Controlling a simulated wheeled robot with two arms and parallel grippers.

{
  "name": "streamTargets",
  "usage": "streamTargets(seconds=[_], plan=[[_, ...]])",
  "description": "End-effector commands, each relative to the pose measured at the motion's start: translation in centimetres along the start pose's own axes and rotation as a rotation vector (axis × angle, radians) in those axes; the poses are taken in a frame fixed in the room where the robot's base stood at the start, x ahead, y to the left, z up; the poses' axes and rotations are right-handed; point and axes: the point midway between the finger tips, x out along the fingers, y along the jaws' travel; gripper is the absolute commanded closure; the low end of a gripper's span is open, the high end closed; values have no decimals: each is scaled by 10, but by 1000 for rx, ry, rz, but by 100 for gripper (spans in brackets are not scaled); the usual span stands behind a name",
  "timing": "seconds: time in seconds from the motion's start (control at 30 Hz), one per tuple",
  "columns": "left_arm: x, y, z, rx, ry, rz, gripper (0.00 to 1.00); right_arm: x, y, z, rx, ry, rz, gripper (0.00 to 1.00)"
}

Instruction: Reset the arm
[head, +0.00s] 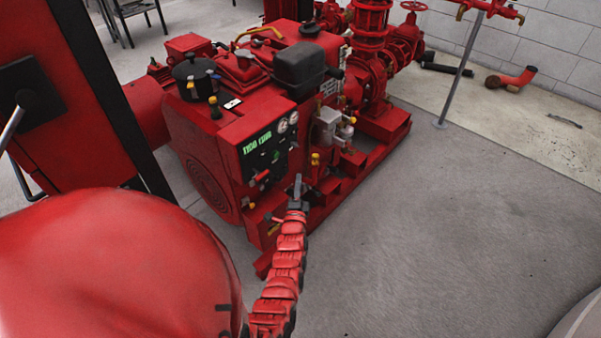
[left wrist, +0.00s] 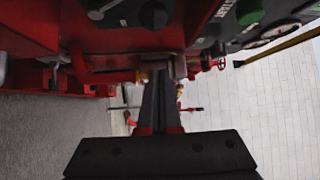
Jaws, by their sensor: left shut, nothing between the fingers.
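My left gripper (head: 297,190) is at the end of my red segmented arm, in front of the red pumpset engine (head: 225,150), just below and right of its control panel (head: 268,148). In the left wrist view its two dark fingers (left wrist: 158,80) lie together, shut and empty. Their tips point toward red and metal parts of the machine, which show upside down. I cannot tell whether the tips touch any part. My right gripper is not in view.
A red cabinet (head: 75,105) stands at the left. A large rounded red body (head: 110,265) fills the lower left, close to my arm. A grey post (head: 460,85) stands at the back right. The grey floor (head: 430,220) right of the pumpset is clear.

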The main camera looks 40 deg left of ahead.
Motion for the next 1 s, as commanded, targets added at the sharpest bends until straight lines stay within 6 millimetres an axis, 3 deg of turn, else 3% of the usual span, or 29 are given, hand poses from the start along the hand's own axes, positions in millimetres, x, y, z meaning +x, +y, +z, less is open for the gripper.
streamTargets(seconds=[0.43,0.8,0.93,1.0], plan=[[-77,8,-1,0,0,3,100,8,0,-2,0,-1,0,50],[-90,7,-2,-6,2,-4,100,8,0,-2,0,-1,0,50],[-96,-19,-15,-117,44,-94,100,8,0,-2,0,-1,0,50],[-106,-53,-31,-263,112,-203,100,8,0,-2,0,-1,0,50]])
